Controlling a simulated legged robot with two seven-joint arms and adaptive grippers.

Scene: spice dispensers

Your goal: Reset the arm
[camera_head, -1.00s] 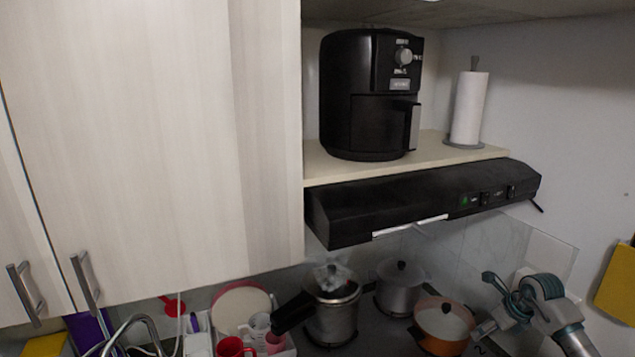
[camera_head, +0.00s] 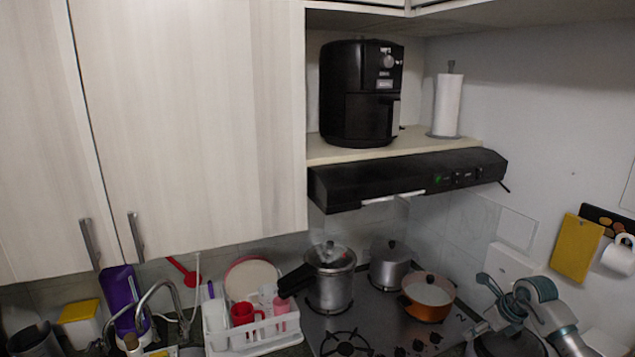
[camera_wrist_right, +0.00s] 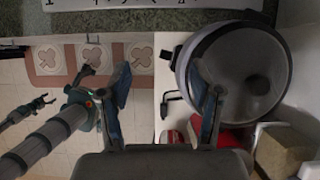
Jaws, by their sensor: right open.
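My right gripper (camera_head: 503,291) is at the lower right of the head view, with teal fingers spread apart and nothing between them. In the right wrist view, its two fingers (camera_wrist_right: 160,88) stand wide apart at the bottom middle. A large round grey pot or vessel (camera_wrist_right: 240,70) lies beyond the right finger, partly covered by it. Parts of my arms (camera_wrist_right: 45,145) show at the left of the wrist view, with a small claw that may be my left gripper. My left gripper does not show in the head view.
Below the hood (camera_head: 420,180) stand a pressure cooker (camera_head: 330,285), a grey pot (camera_head: 390,266) and an orange pot (camera_head: 427,305) on the stove. A dish rack (camera_head: 218,325) is left of them. A dark round item (camera_head: 508,342) is beneath my right gripper. An air fryer (camera_head: 350,110) stands on the shelf.

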